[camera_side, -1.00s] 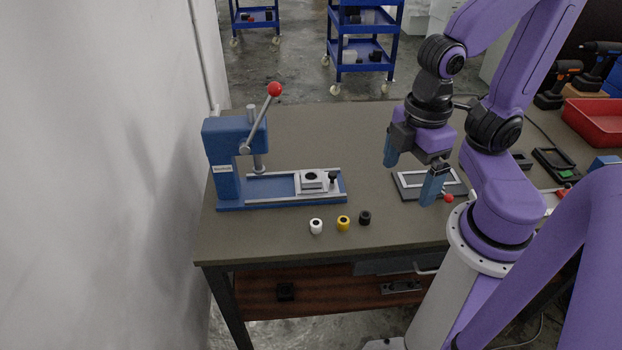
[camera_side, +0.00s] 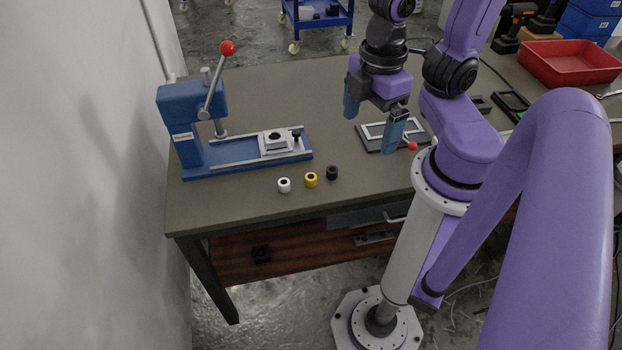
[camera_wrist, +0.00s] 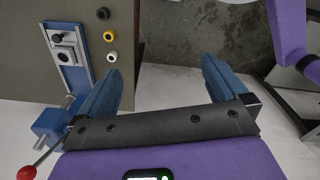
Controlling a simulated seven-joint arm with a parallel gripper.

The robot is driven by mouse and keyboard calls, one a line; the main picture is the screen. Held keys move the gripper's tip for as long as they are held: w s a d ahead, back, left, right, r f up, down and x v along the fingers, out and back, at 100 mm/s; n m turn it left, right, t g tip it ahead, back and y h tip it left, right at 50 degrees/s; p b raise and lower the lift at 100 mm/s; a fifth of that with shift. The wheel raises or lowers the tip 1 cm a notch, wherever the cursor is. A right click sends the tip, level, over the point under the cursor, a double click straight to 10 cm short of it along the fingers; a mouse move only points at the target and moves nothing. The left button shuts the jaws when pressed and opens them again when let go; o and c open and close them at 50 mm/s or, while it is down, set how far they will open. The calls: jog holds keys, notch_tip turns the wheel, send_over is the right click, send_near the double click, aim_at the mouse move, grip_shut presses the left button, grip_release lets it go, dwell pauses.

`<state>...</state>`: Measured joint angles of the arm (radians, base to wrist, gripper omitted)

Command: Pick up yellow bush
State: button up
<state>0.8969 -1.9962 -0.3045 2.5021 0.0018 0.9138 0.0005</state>
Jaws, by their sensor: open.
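The yellow bush (camera_side: 311,180) stands on the table near its front edge, between a white bush (camera_side: 284,185) and a black bush (camera_side: 332,173). In the wrist view the yellow bush (camera_wrist: 112,57) is at the upper left, outside the space between the fingers. My gripper (camera_side: 374,126) is open and empty, above the table to the right of the bushes, over a framed plate. Its two blue fingers also show spread wide in the wrist view (camera_wrist: 165,85). Nothing hides the yellow bush in either view.
A blue press (camera_side: 200,130) with a red-knobbed lever and a rail stands left of and behind the bushes. The framed plate (camera_side: 370,142) with a red knob lies under my gripper. A red tray (camera_side: 570,65) is at the back right. The table's front edge is close to the bushes.

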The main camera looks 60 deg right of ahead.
jog(key=c, duration=0.7)
jog(key=m, duration=2.6)
send_over(311, 177)
notch_tip(311, 177, down, 10)
jog(key=shift+m, duration=0.3)
jog(key=shift+f, duration=8.65)
